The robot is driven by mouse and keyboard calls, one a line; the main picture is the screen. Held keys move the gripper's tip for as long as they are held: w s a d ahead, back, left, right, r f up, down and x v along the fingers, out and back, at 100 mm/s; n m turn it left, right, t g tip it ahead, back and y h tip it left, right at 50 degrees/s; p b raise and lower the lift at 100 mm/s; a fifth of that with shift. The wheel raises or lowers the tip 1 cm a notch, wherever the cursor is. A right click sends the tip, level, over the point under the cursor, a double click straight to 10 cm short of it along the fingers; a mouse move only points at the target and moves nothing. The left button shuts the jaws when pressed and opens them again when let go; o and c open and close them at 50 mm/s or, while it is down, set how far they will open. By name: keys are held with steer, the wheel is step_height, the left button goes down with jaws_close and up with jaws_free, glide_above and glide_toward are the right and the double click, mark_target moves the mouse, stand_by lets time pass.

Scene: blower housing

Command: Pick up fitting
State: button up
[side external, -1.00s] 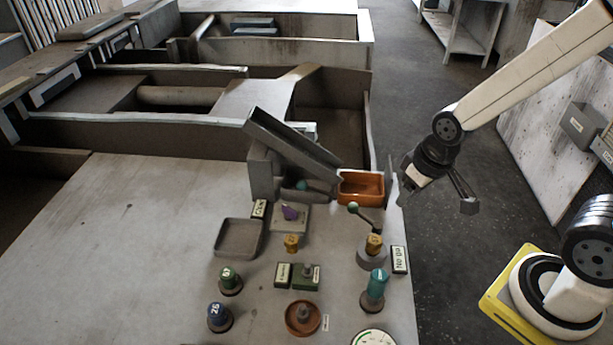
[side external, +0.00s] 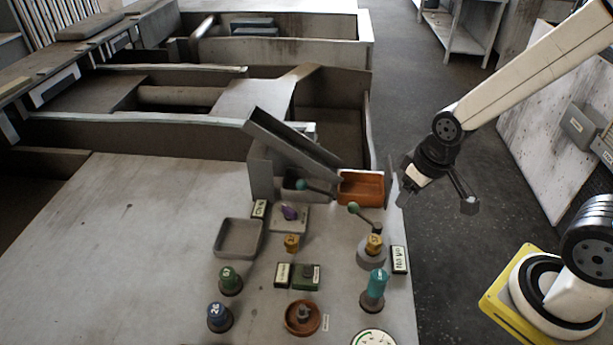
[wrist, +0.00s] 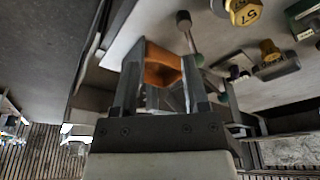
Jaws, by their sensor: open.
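My gripper (side external: 436,200) is open and empty. It hangs off the table's right edge, to the right of the orange bin, apart from everything on the table. In the wrist view the open fingers (wrist: 160,70) frame the orange bin (wrist: 162,68) beyond them. I cannot tell which part is the fitting. Several small parts stand on the table: two gold ones (side external: 292,242) (side external: 374,243), a green one (side external: 228,276), a blue one (side external: 216,312), a teal one (side external: 377,283) and a purple one (side external: 290,212). No part is between the fingers.
A sloped grey chute (side external: 290,140) stands above and left of the orange bin (side external: 360,187). A teal-knobbed lever (side external: 354,208) stands in front of the bin. A shallow grey tray (side external: 238,238), an orange-brown dish (side external: 303,318) and a dial (side external: 373,339) are nearby. The table's left side is bare.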

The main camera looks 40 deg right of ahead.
steer(key=shift+o, duration=1.2)
steer(key=n+g, duration=0.2)
steer(key=n, duration=1.1)
glide_above(372, 240)
steer(key=shift+w+d+r, duration=0.15)
steer(key=shift+d+r, duration=0.2)
steer(key=shift+d, duration=0.05)
steer(key=shift+a+n+g, duration=0.3)
steer(key=shift+a+n, duration=0.2)
steer(key=shift+n, duration=0.5)
steer(key=shift+f, duration=1.25)
steer(key=shift+f, duration=0.15)
steer(key=shift+f, duration=2.45)
